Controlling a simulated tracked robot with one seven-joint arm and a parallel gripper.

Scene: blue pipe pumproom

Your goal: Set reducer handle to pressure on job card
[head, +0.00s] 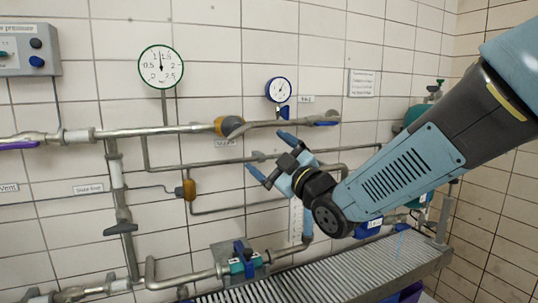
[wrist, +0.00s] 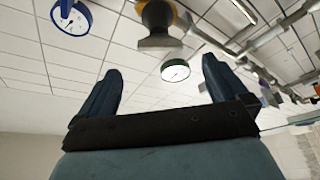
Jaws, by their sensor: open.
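An orange-ringed fitting with a grey handle (head: 232,126), likely the reducer, sits on the upper pipe. It also shows with a dark end in the wrist view (wrist: 157,22). The green-rimmed gauge (head: 161,67) is above left of it; its needle points nearly straight up. The small blue-rimmed gauge (head: 279,91) is above right. A white printed card (head: 362,83) hangs on the wall, its text too small to read; I cannot tell whether it is the job card. My gripper (head: 272,158) is open and empty, below right of the orange fitting and apart from it.
A grey panel with knobs (head: 28,50) is at the upper left. A smaller orange fitting (head: 189,189) and a grey lever (head: 121,228) are lower left. A blue-handled valve (head: 243,260) sits low, near a slatted grating (head: 330,280).

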